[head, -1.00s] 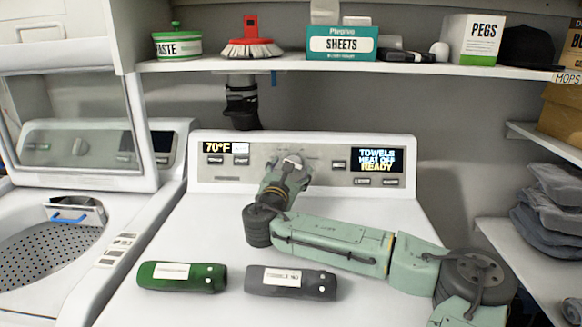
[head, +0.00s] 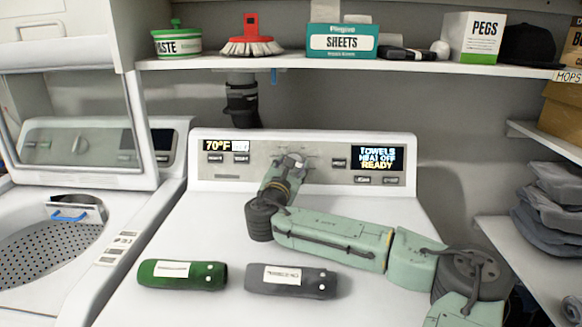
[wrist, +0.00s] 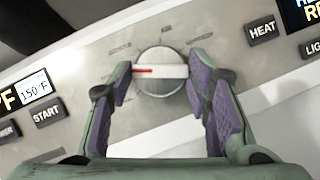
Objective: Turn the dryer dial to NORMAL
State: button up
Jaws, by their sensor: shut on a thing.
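The dryer dial (wrist: 160,72) is a round silver knob with a raised white bar and a red mark on the bar's left end in the wrist view. My gripper (wrist: 162,82) has its purple finger pads on either side of the dial, shut on it. In the head view, my gripper (head: 291,163) covers most of the dial at the middle of the dryer panel (head: 210,178). The labels around the dial are too blurred to read. The right display (head: 378,158) reads TOWELS, HEAT OFF, READY.
A green bottle-shaped object (head: 182,275) and a dark grey one (head: 290,280) lie on the dryer top. A shelf (head: 420,66) with boxes and a brush hangs above. An open washer (head: 55,240) stands at the left.

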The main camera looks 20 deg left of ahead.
jog(key=shift+c, duration=1.2)
jog(key=shift+f, duration=0.1)
jog(key=n+y, duration=0.1)
jog(key=n, duration=0.2)
jog(key=n+y+b, duration=0.1)
jog(key=shift+d+n+y, duration=0.25)
jog(key=shift+n+y, duration=0.05)
jog(key=n+g+y, duration=0.1)
jog(key=n, duration=0.2)
jog(key=n+y, duration=0.2)
jog(key=n, duration=0.2)
jog(key=shift+w+d+g+p, duration=0.1)
jog(key=shift+d+g+p, duration=0.05)
jog(key=shift+g+p, duration=0.25)
jog(key=shift+n, duration=0.4)
jog(key=o, duration=1.2)
jog(key=shift+c, duration=0.2)
